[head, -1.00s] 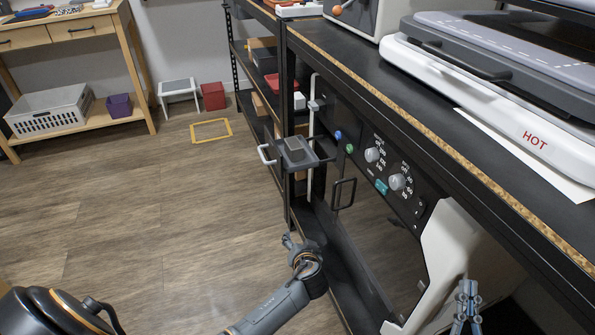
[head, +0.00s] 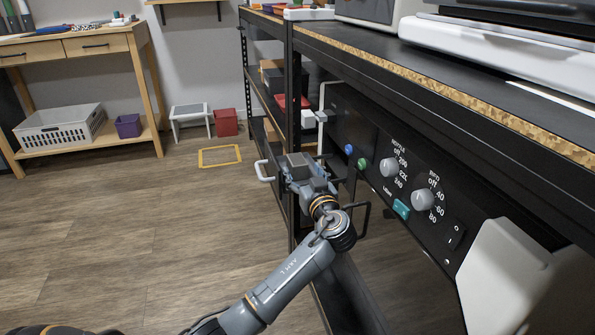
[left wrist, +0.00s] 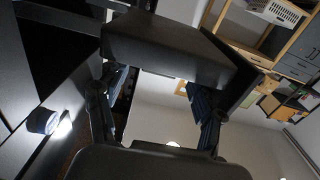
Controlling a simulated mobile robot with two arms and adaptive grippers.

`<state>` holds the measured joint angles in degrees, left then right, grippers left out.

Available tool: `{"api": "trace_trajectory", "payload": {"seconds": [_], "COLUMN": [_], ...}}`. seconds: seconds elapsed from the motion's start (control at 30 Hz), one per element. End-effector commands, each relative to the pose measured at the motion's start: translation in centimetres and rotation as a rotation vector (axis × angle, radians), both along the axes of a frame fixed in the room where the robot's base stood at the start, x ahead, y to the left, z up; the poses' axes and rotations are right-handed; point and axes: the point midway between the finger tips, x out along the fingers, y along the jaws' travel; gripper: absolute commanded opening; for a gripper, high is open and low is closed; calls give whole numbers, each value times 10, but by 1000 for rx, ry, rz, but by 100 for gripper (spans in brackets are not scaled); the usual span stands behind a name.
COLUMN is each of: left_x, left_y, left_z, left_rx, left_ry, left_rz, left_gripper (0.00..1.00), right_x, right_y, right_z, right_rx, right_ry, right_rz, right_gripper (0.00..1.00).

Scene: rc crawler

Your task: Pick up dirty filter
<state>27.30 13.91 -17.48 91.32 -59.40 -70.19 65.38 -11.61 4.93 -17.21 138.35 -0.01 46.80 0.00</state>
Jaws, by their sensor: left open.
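The filter, a dark grey block (head: 298,160), sits in a small dark holder on the front of the black rack in the head view. My left gripper (head: 310,182) is right at the block and covers part of it. In the left wrist view a large dark block (left wrist: 165,45) lies ahead of the gripper (left wrist: 160,92), whose fingers stand apart on its two sides. Light wall shows through the gap between them. Whether a finger touches the block, I cannot tell. My right gripper is out of view.
A pale loop handle (head: 264,171) projects left of the holder. The control panel with knobs (head: 423,200) and a black handle (head: 362,218) are close on the right. The worktop edge (head: 440,92) runs above.

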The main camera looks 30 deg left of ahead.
Motion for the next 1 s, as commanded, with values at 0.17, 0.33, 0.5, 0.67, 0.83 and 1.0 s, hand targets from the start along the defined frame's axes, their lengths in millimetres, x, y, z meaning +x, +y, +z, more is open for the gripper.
{"api": "trace_trajectory", "payload": {"seconds": [0.17, 0.33, 0.5, 0.67, 0.83, 1.0], "left_x": [9, 26, 38, 40, 39, 39], "left_y": [10, 31, 45, 46, 46, 46], "left_z": [-1, -1, -1, 0, 0, 0], "left_rx": [1, 3, 2, 0, 0, 0], "left_ry": [0, 0, 1, 0, 1, 1], "left_rz": [0, 2, 1, -1, -1, -1], "left_gripper": [68, 68, 68, 68, 54, 19], "right_x": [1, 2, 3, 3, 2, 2], "right_y": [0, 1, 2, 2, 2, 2], "right_z": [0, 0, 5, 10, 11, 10], "right_rx": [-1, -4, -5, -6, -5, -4], "right_ry": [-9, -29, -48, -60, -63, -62], "right_rz": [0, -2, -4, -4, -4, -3], "right_gripper": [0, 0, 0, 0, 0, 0]}}
